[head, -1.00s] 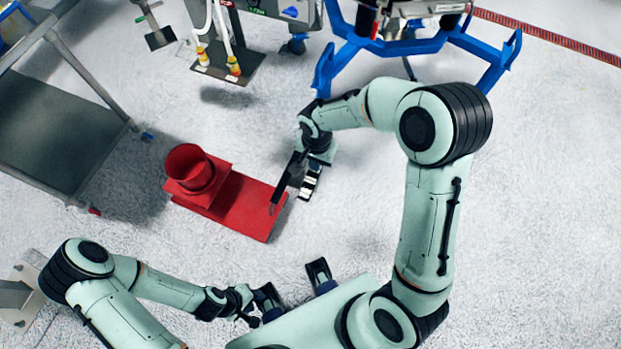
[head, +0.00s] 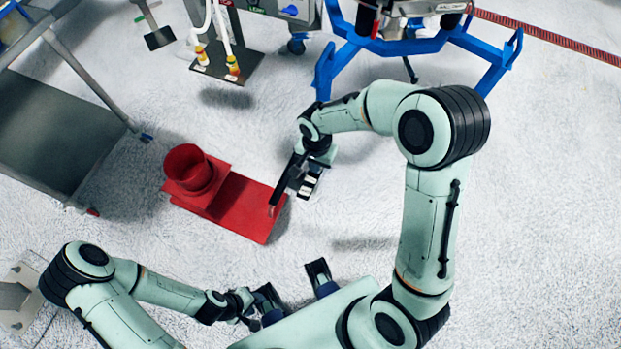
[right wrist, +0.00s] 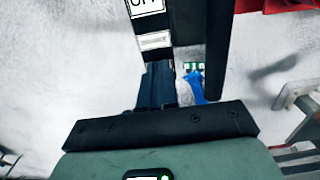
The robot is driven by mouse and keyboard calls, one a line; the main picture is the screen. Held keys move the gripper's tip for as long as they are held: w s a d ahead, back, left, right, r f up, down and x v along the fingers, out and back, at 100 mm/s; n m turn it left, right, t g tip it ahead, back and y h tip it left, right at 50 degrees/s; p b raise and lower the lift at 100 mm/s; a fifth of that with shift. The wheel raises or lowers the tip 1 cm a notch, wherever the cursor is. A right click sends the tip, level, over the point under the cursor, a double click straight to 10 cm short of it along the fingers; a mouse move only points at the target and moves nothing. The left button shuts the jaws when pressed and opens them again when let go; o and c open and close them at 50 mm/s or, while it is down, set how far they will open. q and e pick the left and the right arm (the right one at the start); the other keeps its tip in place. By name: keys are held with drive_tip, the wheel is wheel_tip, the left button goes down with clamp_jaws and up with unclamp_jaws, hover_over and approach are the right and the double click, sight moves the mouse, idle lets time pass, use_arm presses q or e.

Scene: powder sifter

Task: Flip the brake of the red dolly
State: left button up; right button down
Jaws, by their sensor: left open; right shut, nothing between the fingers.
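The red dolly (head: 243,212) is a flat red plate lying on the floor left of centre in the head view. A corner of it shows at the top right in the right wrist view (right wrist: 278,5). Its brake cannot be made out. My right gripper (head: 290,201) is shut with nothing held, over or beside the dolly's right end; contact cannot be told. A dark bar with white labels, one partly cropped, shows at the gripper in the wrist view. My left gripper (head: 244,309) is open, low in the head view near my base, apart from the dolly.
A red round container (head: 188,170) stands on the dolly's left part. A grey metal cart (head: 55,135) stands at the left. A blue frame (head: 412,46) and a dark plate with hoses (head: 228,68) are at the back. The floor right of my right arm is clear.

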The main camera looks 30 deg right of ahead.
use_arm(q)
drive_tip(key=shift+r, duration=0.1)
use_arm(e)
drive_tip(key=shift+r, duration=0.1)
use_arm(q)
drive_tip(key=r+p, duration=0.1)
drive_tip(key=w+r+p, duration=0.1)
drive_tip(key=r+p, duration=0.2)
drive_tip(key=shift+w+r, duration=0.15)
drive_tip(key=shift+w, duration=0.2)
use_arm(e)
wheel_tip(320, 180, up, 7)
idle(0.4)
